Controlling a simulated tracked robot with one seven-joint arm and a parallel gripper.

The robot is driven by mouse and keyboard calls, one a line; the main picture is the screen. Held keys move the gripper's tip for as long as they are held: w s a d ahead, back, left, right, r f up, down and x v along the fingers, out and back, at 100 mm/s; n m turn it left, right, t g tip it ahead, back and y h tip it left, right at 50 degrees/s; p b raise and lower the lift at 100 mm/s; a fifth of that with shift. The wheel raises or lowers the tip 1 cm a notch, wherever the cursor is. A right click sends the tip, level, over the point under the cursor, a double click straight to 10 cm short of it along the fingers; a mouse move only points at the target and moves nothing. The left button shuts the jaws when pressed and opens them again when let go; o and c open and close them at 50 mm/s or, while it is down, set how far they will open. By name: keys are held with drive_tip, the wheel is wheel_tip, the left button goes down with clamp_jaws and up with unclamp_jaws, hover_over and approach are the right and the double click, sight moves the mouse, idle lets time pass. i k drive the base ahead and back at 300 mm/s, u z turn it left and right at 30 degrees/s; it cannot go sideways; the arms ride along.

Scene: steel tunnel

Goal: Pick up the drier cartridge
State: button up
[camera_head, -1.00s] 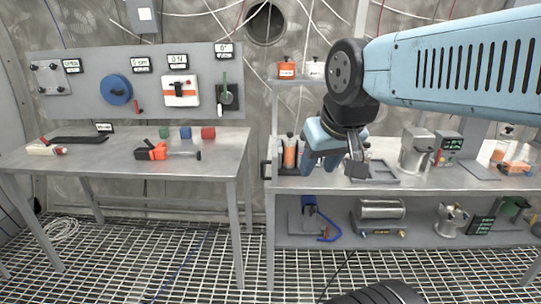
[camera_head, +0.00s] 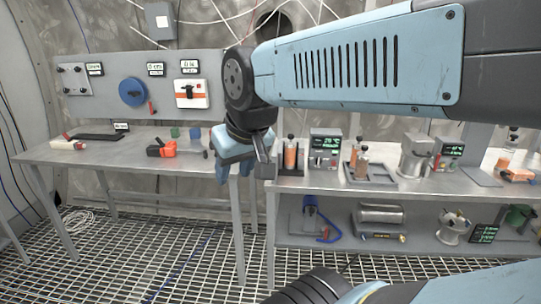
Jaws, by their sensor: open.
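Orange-filled cylinders with dark tops, which look like drier cartridges, stand on the right bench. One cartridge (camera_head: 290,155) is upright in a dark holder at the bench's left end. Two more cartridges (camera_head: 361,166) stand close together in a grey tray (camera_head: 383,181) farther right. I cannot tell which one the task means. My gripper (camera_head: 244,174) is open and points down, with nothing seen between its fingers. In the picture it is just left of the left cartridge, over the gap between the benches. It appears clear of the cartridge; its depth is hard to judge.
A box with a green display (camera_head: 325,148) stands between holder and tray. A metal pot (camera_head: 415,155) and another display unit (camera_head: 447,152) are farther right. The lower shelf (camera_head: 345,243) holds several items. The left table (camera_head: 110,156) has an orange tool and small blocks.

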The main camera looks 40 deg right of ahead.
sight(290, 145)
drive_tip(key=z, duration=0.1)
drive_tip(key=i, duration=0.9)
drive_tip(key=z, duration=0.25)
